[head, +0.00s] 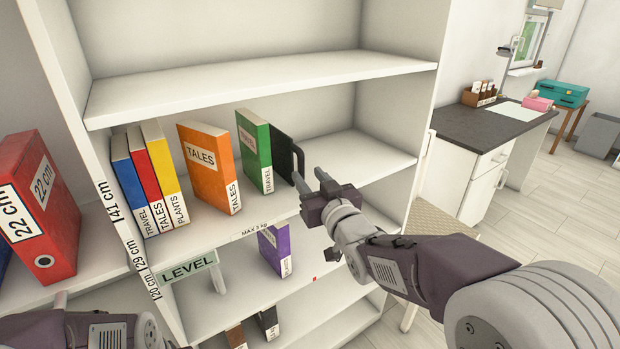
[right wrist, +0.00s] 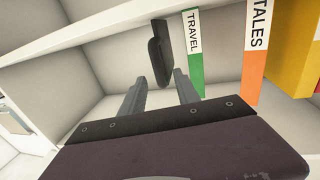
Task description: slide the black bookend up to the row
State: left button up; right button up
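The black bookend (head: 284,150) stands upright on the middle shelf, at the right side of the green TRAVEL book (head: 254,146). To the left stand an orange TALES book (head: 205,164), then yellow (head: 164,172), red (head: 147,178) and blue (head: 129,184) books side by side. Gaps show between yellow, orange and green. My right gripper (head: 309,178) is open at the bookend's front edge. In the right wrist view the bookend (right wrist: 160,55) shows between and beyond the parted fingers (right wrist: 160,88); I cannot tell if they touch it. My left gripper is out of view.
The middle shelf (head: 373,157) is bare to the right of the bookend. Another shelf board (head: 260,84) lies above. A purple book (head: 275,249) stands on the shelf below. A red binder (head: 40,205) stands in the bay at left.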

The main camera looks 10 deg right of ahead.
aim_at(302, 162)
jog(key=w+b, duration=0.1)
jog(key=w, duration=0.1)
jog(key=w+r+b, duration=0.1)
jog(key=w+b, duration=0.2)
jog(key=w, duration=0.1)
jog(key=shift+w+a+r, duration=0.15)
jog(key=shift+a+r, duration=0.05)
jog(key=shift+a, duration=0.15)
grip_shut()
dwell(1.6)
